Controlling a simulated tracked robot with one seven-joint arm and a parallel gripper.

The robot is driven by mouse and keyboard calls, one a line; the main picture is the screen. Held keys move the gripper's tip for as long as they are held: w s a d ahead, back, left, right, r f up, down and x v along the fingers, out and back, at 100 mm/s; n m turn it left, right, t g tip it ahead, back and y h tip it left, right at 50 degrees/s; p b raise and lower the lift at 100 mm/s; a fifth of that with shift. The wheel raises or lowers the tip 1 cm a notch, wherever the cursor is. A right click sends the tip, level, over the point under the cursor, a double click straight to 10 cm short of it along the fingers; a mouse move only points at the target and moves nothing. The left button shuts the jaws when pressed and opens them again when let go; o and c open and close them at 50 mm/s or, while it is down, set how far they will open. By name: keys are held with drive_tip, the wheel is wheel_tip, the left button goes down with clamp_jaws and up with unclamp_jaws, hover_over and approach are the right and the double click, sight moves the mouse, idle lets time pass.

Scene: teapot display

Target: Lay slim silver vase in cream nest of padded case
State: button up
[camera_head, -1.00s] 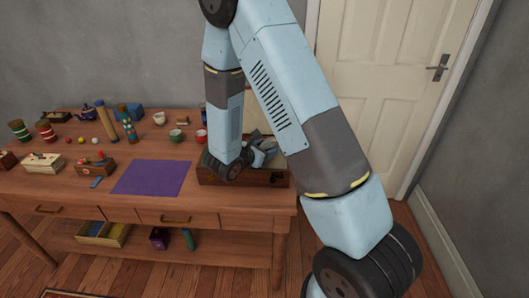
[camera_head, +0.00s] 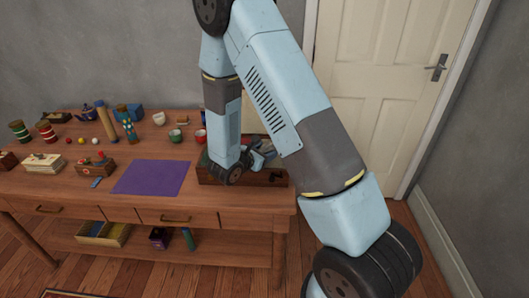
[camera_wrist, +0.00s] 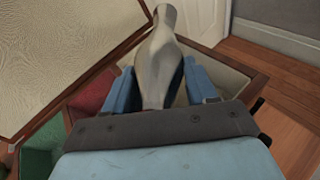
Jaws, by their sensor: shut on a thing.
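The slim silver vase (camera_wrist: 158,62) is between the blue fingers of my gripper (camera_wrist: 162,82) in the wrist view. My gripper is shut on it, and its narrow end points away from the gripper. The padded case (camera_head: 272,181) is a wooden box at the right end of the table, with my gripper (camera_head: 262,153) over it. In the wrist view the cream nest (camera_wrist: 226,77) lies under and to the right of the vase. The vase and gripper hide part of it. I cannot tell whether the vase touches the lining.
A red nest (camera_wrist: 93,97) and a green nest (camera_wrist: 40,160) lie to the left. The open lid (camera_wrist: 60,45) has a cream lining. A purple mat (camera_head: 150,177) lies left of the case. Cups, including a red one (camera_head: 199,136), stand behind.

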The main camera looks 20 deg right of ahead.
drive_tip(key=o, duration=1.2)
drive_tip(key=shift+s+f, duration=0.35)
drive_tip(key=shift+f, duration=0.3)
drive_tip(key=shift+r, duration=0.1)
drive_tip(key=shift+w+r, duration=0.15)
drive_tip(key=shift+r, duration=0.3)
drive_tip(key=r+v, duration=0.1)
drive_tip(key=v, duration=1.1)
drive_tip(key=s+d+r+m+g+y, duration=0.3)
drive_tip(key=s+d+r+m+g, duration=0.6)
drive_tip(key=d+r+m, duration=0.5)
drive_tip(key=s+r+m+t+y, duration=0.1)
drive_tip(key=s+r+m+y, duration=0.1)
drive_tip(key=s+r+m, duration=0.1)
drive_tip(key=s+a+r+m+t+y, duration=0.1)
drive_tip(key=s+r+m+t+y, duration=0.1)
drive_tip(key=s+r, duration=0.3)
drive_tip(key=s+a+r+m+t+y, duration=0.1)
drive_tip(key=s+r+m+t+y, duration=0.1)
drive_tip(key=s+r+m+y, duration=0.2)
wheel_tip(320, 180, up, 2)
drive_tip(key=shift+s+a+m, duration=0.15)
drive_tip(key=shift+s+m, duration=0.05)
drive_tip(key=shift+m, duration=0.3)
